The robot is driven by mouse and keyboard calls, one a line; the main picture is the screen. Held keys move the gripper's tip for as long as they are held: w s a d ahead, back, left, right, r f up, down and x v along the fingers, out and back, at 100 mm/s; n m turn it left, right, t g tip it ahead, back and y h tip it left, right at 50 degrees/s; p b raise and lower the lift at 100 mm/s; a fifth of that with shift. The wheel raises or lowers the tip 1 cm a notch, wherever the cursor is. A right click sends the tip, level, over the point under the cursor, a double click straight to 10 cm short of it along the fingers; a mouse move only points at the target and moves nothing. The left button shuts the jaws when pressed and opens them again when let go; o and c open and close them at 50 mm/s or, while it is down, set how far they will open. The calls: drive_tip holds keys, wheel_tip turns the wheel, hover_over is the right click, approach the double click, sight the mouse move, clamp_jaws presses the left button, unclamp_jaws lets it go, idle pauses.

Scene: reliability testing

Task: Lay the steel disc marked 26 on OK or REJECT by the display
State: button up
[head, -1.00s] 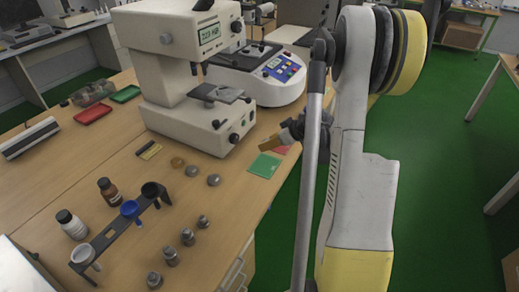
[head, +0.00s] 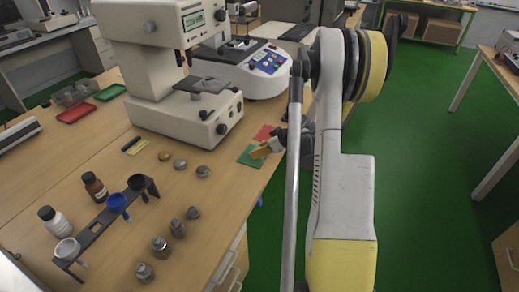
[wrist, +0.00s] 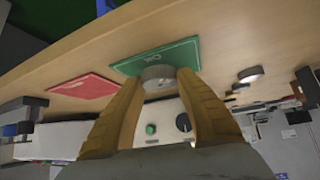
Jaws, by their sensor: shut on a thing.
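My gripper (wrist: 158,82) is shut on a round steel disc (wrist: 157,73), held between its tan fingertips. The disc is at the green OK card (wrist: 180,54); I cannot tell if it touches the card. No number is readable on the disc. The red card (wrist: 84,90) lies beside the green one. In the head view my gripper (head: 260,152) is over the right part of the green card (head: 247,158), with the red card (head: 264,132) just behind. The disc is hidden there. The tester's display (head: 194,20) is lit, its reading too small to be sure of.
Two steel discs (head: 180,164) (head: 203,171) and a brass one (head: 165,156) lie left of the cards. The cream tester (head: 150,65) stands behind them. A rack (head: 98,228), bottles (head: 95,186) and several metal weights (head: 161,247) are at front left. The table edge is close by the cards.

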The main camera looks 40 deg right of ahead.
drive_tip(key=shift+f, duration=0.55)
idle(0.4)
drive_tip(key=o, duration=1.4)
drive_tip(key=v, duration=1.2)
drive_tip(key=a+r+m+g, duration=0.1)
drive_tip(key=a+r, duration=0.3)
drive_tip(key=a, duration=0.6)
drive_tip(key=a+r+g, duration=0.1)
drive_tip(key=a+r, duration=0.4)
drive_tip(key=a, duration=0.5)
drive_tip(key=shift+m+h, duration=0.4)
drive_tip(key=shift+h, duration=0.4)
drive_tip(key=s+a+r, duration=0.1)
drive_tip(key=s+a, duration=0.2)
drive_tip(key=a, duration=0.2)
drive_tip(key=s+a+r, duration=0.1)
drive_tip(key=s+a, duration=0.3)
drive_tip(key=a, duration=0.1)
drive_tip(key=s+a+r, duration=0.1)
drive_tip(key=s+a, duration=0.2)
drive_tip(key=a, duration=0.2)
drive_tip(key=shift+s+a+r, duration=0.15)
drive_tip(key=shift+s+a, duration=0.2)
drive_tip(key=shift+s, duration=0.05)
